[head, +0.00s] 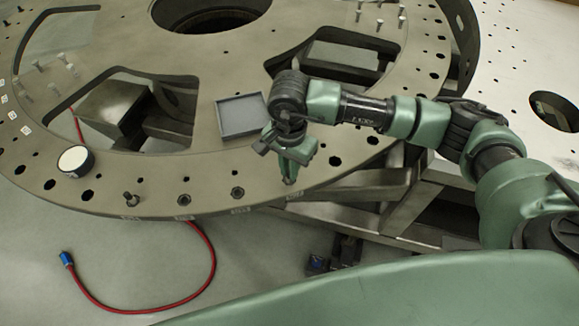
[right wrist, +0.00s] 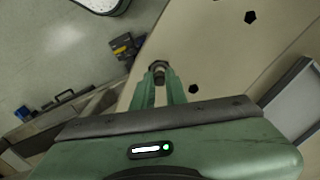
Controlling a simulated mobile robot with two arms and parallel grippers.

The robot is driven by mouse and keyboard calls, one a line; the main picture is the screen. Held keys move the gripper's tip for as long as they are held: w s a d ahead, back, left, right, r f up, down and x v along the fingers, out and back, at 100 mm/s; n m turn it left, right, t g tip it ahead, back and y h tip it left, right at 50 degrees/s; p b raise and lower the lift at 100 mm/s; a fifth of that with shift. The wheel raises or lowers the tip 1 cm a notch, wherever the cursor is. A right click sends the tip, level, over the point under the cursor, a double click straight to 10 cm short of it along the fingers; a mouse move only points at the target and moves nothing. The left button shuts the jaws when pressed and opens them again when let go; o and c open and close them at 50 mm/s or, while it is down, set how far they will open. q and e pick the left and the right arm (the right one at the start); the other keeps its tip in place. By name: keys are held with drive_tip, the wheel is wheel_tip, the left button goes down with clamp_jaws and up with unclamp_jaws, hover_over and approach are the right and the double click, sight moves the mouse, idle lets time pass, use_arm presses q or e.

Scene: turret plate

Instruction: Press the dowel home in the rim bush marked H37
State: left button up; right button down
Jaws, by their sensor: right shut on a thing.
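My right gripper (head: 290,181) is low over the front rim of the big round turret plate (head: 225,170). In the right wrist view its fingers (right wrist: 160,84) are shut on a small dark dowel (right wrist: 159,78). A dark hex-shaped bush (right wrist: 158,65) shows at the fingertips; I cannot tell how deep the dowel sits in it. Rim labels, one of them the label (head: 295,196) below the gripper, are too small to read. Other rim bushes, one at the middle (head: 184,200) and one nearer the gripper (head: 238,193), look empty. My left gripper is not in view.
A grey square tray (head: 262,131) lies on the plate beside the gripper. A red hose (head: 212,262) lies on the floor. Large openings cut the plate.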

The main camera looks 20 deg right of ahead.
drive_tip(key=shift+f+b, duration=0.55)
drive_tip(key=shift+f, duration=0.05)
idle(0.8)
drive_tip(key=c, duration=1.5)
unclamp_jaws()
drive_tip(key=shift+r, duration=0.15)
wheel_tip(320, 180, up, 2)
drive_tip(key=shift+r+p, duration=0.1)
drive_tip(key=shift+p, duration=0.4)
drive_tip(key=shift+r+p, duration=0.85)
drive_tip(key=shift+r, duration=1.5)
